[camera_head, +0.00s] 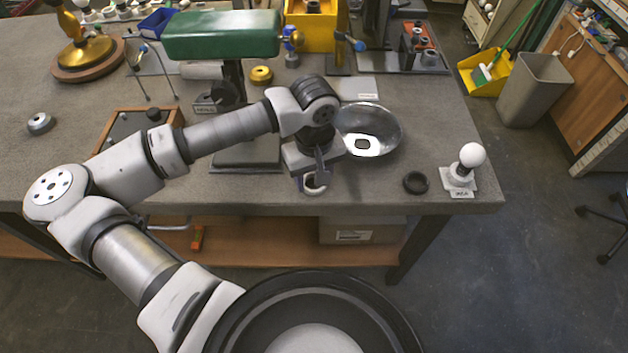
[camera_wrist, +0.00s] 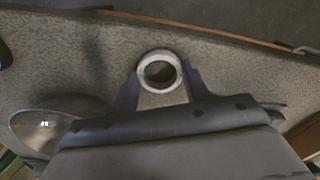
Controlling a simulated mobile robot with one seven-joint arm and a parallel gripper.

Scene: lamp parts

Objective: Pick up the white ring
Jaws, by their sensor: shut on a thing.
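The white ring (camera_wrist: 159,57) shows in the wrist view between the two dark fingers of my gripper (camera_wrist: 159,84). It is a short round collar with a dark opening. My gripper is shut on it, one finger at each side. In the head view my gripper (camera_head: 316,182) is near the front edge of the workbench, and the ring (camera_head: 313,190) shows at its fingertips, partly hidden by a finger. I cannot tell whether the ring touches the bench top or is held just above it.
A shiny metal bowl-shaped shade (camera_head: 383,127) lies close to the right of my gripper. A black ring (camera_head: 416,182) and a white bulb on a stand (camera_head: 471,157) are farther right. A green lamp (camera_head: 222,36) stands behind my arm. The bench (camera_head: 400,206) has some bare room at its front.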

